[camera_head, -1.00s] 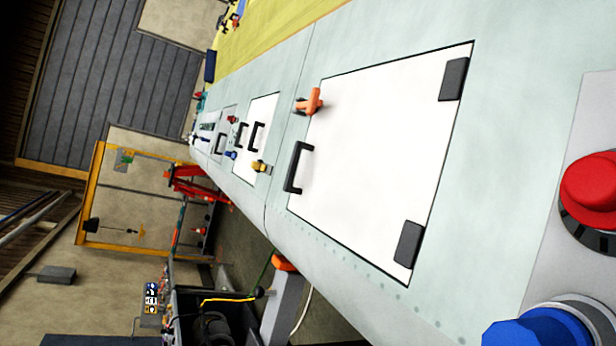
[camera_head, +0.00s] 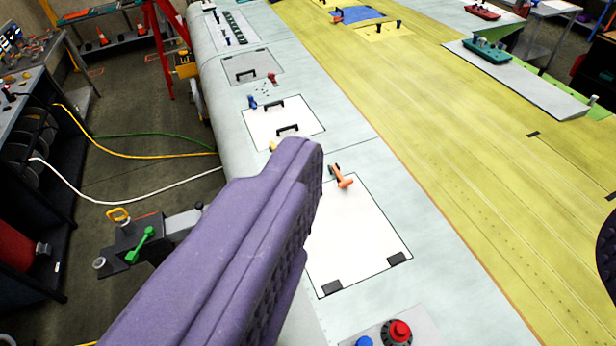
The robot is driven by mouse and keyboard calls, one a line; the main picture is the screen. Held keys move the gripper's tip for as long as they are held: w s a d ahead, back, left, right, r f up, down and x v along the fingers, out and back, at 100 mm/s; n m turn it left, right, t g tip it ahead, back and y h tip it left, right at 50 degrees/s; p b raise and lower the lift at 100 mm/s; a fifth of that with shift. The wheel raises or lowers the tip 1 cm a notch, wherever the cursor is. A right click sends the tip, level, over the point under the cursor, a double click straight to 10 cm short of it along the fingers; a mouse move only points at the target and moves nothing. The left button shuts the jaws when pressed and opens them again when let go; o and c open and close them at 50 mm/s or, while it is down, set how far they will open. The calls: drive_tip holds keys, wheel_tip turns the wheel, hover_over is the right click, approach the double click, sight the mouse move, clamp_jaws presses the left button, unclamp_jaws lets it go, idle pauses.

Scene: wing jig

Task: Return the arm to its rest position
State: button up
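My gripper (camera_head: 456,195) shows as a large purple finger rising from the lower left and a dark purple textured edge at the right border. The two parts stand wide apart with nothing between them, so it looks open and empty. It hangs above the pale wing skin (camera_head: 440,250), apart from it as far as I can tell. The left finger hides part of a white hatch panel (camera_head: 360,240) that has an orange clamp (camera_head: 341,177) at its far edge. The rest of my arm is not clearly in view.
A red button (camera_head: 398,331) and a blue button (camera_head: 364,341) sit at the bottom. Another white panel (camera_head: 285,122) with black handles lies farther along. The yellow wing skin (camera_head: 450,130) spreads right. A dark workbench (camera_head: 25,110), hoses and a red ladder (camera_head: 160,40) stand left.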

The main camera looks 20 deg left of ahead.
wheel_tip(320, 180, down, 24)
drive_tip(key=b, duration=2.4)
